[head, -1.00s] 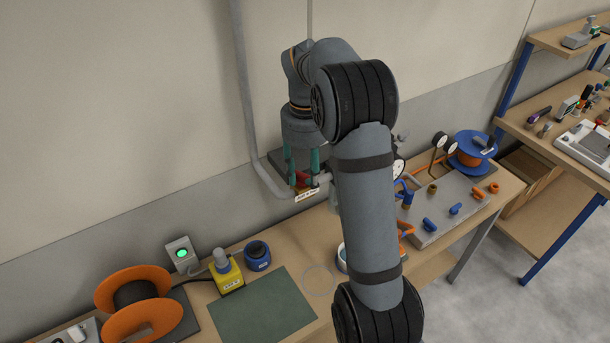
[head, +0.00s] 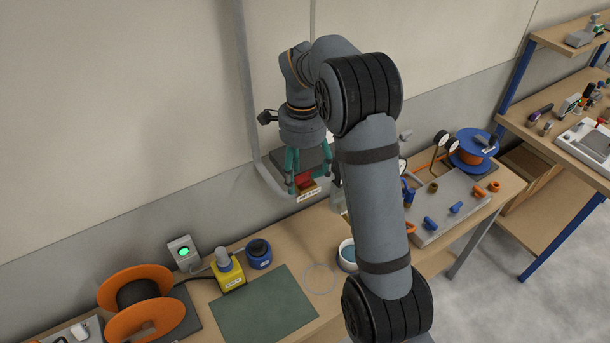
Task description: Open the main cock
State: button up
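The main cock seems to be the red handle (head: 304,180) on the grey wall pipe, above a small white label (head: 309,194); the label's text is too small to read. My gripper (head: 306,183) points down at it, with one teal finger to the left of the red handle and one to the right. The fingers stand apart. I cannot tell whether they touch the handle or there is a gap. My gripper's body and fingers hide much of the valve and pipe.
The bench below holds an orange spool (head: 148,301), a yellow box (head: 227,273), a blue round item (head: 258,254), a green mat (head: 263,306) and a bowl (head: 347,256). A grey panel (head: 452,205) with blue and orange fittings lies right of my arm. The wall stands close behind my gripper.

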aim_at(304, 174)
jog(key=shift+r, duration=0.25)
jog(key=r+p, duration=0.1)
jog(key=r, duration=0.2)
jog(key=r+p, duration=0.1)
jog(key=r, duration=0.2)
jog(key=shift+w+d+r+p, duration=0.1)
jog(key=shift+d+r+p, duration=0.15)
jog(key=shift+p, duration=0.1)
jog(key=shift+f, duration=0.1)
